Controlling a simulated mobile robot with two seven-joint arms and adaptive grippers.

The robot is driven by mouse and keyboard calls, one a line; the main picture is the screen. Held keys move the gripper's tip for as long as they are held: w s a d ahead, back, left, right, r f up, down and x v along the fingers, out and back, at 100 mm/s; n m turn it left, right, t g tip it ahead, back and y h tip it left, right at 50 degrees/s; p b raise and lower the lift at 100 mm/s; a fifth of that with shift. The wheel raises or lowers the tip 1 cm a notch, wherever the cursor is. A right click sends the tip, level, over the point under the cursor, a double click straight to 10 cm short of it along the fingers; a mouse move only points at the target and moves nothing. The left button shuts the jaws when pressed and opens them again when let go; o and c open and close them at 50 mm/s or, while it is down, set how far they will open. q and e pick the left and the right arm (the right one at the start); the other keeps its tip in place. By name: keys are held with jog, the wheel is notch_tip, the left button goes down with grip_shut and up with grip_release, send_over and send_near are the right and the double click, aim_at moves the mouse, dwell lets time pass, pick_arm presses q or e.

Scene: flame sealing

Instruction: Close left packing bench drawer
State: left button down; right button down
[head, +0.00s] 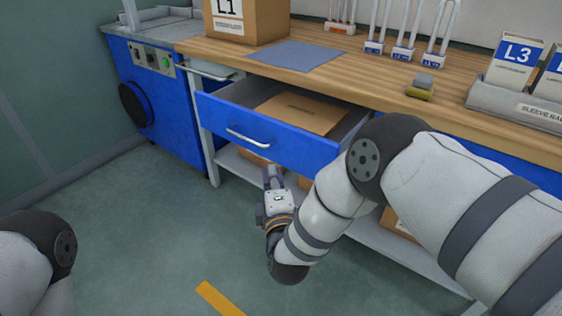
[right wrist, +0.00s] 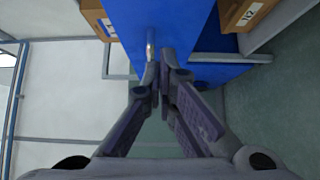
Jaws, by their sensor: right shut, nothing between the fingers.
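The left packing bench drawer (head: 265,135) is pulled out, with a blue front, a silver bar handle (head: 248,136) and a flat brown carton (head: 301,112) inside. Its blue front (right wrist: 190,35) and part of the handle (right wrist: 151,48) also show in the right wrist view. My right gripper (head: 271,177) is shut and empty, in front of the drawer and below its handle in the head view. In the right wrist view its fingertips (right wrist: 163,66) point toward the drawer front near the handle; I cannot tell whether they touch. My left gripper is out of view.
The wooden bench top (head: 345,75) carries a box marked L1 (head: 249,20), a blue-grey mat (head: 295,55), a small yellow-grey block (head: 420,87) and a sleeve rack (head: 515,105). Cartons sit on the lower shelf. A blue machine (head: 160,95) stands left. The floor (head: 140,220) in front is clear.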

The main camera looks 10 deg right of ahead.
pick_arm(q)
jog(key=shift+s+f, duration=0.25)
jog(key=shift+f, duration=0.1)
pick_arm(e)
jog(key=w+d, duration=0.2)
jog(key=w, duration=0.3)
jog(key=shift+w+d, duration=0.1)
jog(key=shift+d, duration=0.3)
